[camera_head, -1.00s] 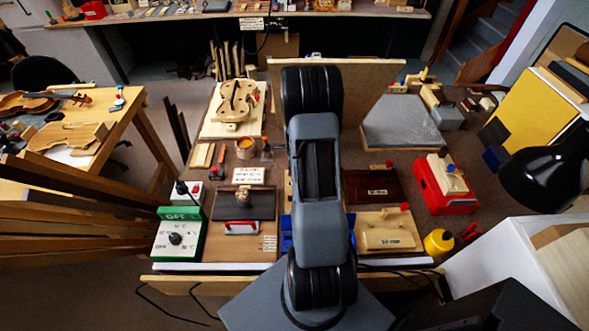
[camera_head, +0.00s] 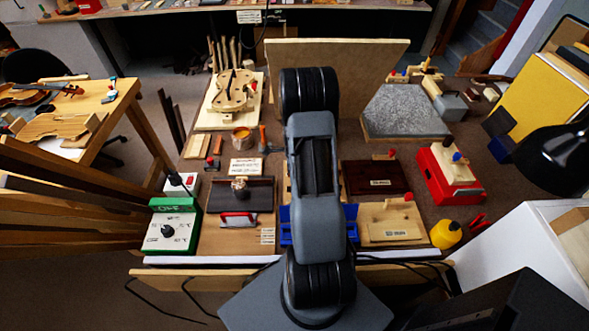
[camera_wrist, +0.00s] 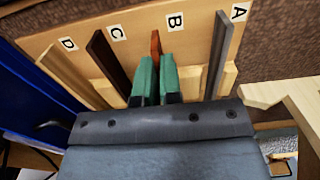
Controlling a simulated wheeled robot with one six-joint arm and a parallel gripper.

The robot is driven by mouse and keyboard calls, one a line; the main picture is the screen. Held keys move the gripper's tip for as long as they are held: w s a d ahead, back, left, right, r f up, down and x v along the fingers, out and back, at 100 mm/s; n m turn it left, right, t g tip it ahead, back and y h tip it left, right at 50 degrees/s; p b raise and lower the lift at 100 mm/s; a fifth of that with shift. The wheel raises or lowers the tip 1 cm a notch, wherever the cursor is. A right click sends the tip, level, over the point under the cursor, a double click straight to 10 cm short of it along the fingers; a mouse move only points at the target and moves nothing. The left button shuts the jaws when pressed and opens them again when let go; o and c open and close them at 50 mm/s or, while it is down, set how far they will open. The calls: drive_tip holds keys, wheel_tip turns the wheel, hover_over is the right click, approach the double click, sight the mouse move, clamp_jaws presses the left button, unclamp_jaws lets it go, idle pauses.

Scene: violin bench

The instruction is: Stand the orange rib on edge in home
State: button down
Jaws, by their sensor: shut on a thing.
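In the wrist view, my gripper (camera_wrist: 155,80) has green fingers shut on the orange rib (camera_wrist: 156,42). The rib's narrow orange end shows beyond the fingertips, near the label B on a light wooden board (camera_wrist: 195,28). Most of the rib is hidden by the fingers, and I cannot tell whether it touches the board. A grey strip (camera_wrist: 216,55) stands near label A and a dark brown strip (camera_wrist: 108,62) near label C. A light wooden strip (camera_wrist: 72,75) is near label D. In the head view, my arm hides the gripper and rib.
A blue rack (camera_head: 285,226) is partly behind my arm; blue also fills the wrist view's left edge. To its left are a red-handled tool (camera_head: 238,218) and a green-and-white control box (camera_head: 172,231). A dark red board (camera_head: 376,177) and yellow bottle (camera_head: 446,234) are on the right.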

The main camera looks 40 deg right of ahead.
drive_tip(key=shift+f, duration=0.55)
drive_tip(key=c, duration=1.2)
unclamp_jaws()
drive_tip(key=shift+r, duration=0.1)
wheel_tip(320, 180, up, 14)
drive_tip(key=shift+f+b, duration=0.15)
drive_tip(key=shift+b, duration=0.5)
